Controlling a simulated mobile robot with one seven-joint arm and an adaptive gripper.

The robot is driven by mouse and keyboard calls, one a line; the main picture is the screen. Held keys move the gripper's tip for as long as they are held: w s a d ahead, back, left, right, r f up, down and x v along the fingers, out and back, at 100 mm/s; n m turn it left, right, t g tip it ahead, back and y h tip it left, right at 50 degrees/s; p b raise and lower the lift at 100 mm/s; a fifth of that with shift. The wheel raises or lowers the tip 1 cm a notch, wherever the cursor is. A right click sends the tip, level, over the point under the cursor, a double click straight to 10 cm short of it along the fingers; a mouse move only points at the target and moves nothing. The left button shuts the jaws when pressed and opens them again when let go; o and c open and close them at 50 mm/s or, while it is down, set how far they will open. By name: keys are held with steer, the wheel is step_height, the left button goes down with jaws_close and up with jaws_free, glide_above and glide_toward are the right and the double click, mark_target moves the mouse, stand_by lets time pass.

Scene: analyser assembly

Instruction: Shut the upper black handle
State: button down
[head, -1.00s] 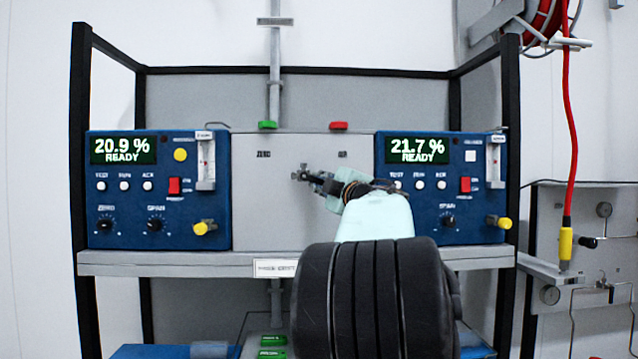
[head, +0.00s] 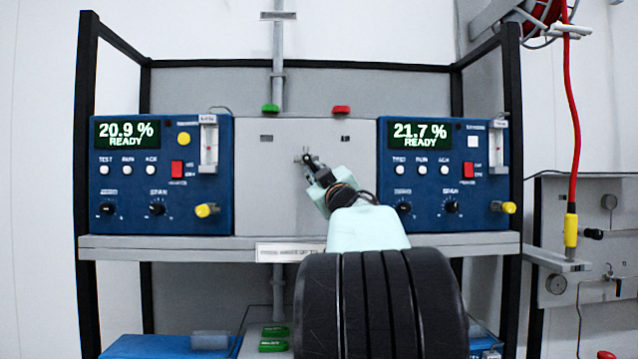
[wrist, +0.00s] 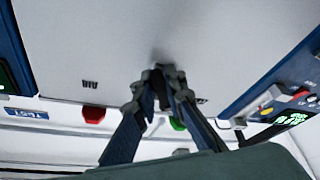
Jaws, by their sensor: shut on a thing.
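My gripper (head: 308,161) is at the middle of the grey panel (head: 262,190), between the two blue analysers. In the wrist view, my gripper (wrist: 158,84) has its two fingers drawn together on a small dark part, the upper black handle (wrist: 157,72), close against the panel. The fingers cover most of the handle, and its exact angle cannot be told. In the head view, the handle is hidden behind the fingertips.
The left analyser (head: 160,190) and right analyser (head: 440,190) flank the panel on a shelf (head: 170,247). A red hose (head: 573,140) hangs at the right.

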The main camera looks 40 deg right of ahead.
steer(key=m+h+b, duration=0.1)
steer(key=m+b, duration=0.2)
steer(key=w+a+m+g+h+b, duration=0.1)
steer(key=m+h+b, duration=0.1)
steer(key=m+b, duration=0.1)
steer(key=a+f+m+h+b, duration=0.1)
steer(key=m+h+b, duration=0.1)
steer(key=b, duration=0.3)
steer(key=shift+w+m, duration=0.15)
steer(key=shift+m, duration=0.65)
steer(key=shift+r, duration=0.1)
steer(key=c, duration=2)
jaws_free()
steer(key=shift+o, duration=0.2)
steer(key=v, duration=0.7)
steer(key=shift+s+a, duration=0.15)
steer(key=shift+s, duration=0.15)
